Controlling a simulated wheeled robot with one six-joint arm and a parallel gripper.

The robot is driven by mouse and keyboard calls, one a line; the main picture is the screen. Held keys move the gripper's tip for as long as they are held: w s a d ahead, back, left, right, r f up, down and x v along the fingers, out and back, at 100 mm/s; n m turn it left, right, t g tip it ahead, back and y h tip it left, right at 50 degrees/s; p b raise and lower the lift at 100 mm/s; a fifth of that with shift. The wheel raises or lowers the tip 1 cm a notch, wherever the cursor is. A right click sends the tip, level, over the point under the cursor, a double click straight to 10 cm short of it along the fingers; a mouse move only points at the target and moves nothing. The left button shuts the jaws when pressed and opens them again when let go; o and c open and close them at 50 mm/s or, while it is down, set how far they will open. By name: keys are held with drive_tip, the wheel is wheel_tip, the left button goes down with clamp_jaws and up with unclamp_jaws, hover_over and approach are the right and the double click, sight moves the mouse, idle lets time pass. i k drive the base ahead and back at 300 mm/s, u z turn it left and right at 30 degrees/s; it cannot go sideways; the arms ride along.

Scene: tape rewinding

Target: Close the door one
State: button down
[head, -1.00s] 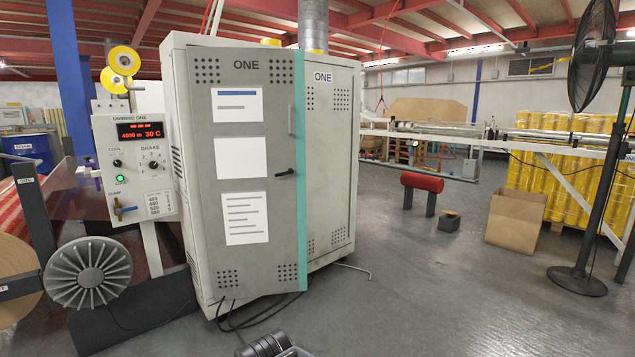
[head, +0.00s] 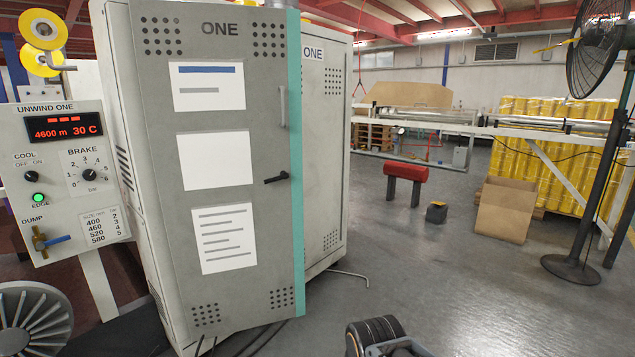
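Door one (head: 222,110) is the tall grey front panel of a pale cabinet, marked ONE, with white sheets on it. Its black lever handle (head: 276,178) and a grey pull bar (head: 282,107) are near its right side. A teal strip (head: 296,160) runs down its right edge. The strip seems to stand out from the cabinet, so the door looks ajar; I see no inside of the cabinet. Behind the strip is a pale cabinet panel (head: 325,150), also labelled ONE. A black ribbed part of my arm shows at the bottom; my gripper's fingers are not in view.
A control box (head: 65,185) with dials and a red display stands left of the cabinet. Cables (head: 245,340) and a bent rod (head: 350,275) lie by its base. A red roller stand (head: 405,175), a cardboard box (head: 505,210) and a black fan (head: 600,50) stand right.

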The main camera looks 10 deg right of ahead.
sight(220, 83)
drive_tip(key=u, duration=0.25)
drive_tip(key=i, duration=0.9)
drive_tip(key=u, duration=0.55)
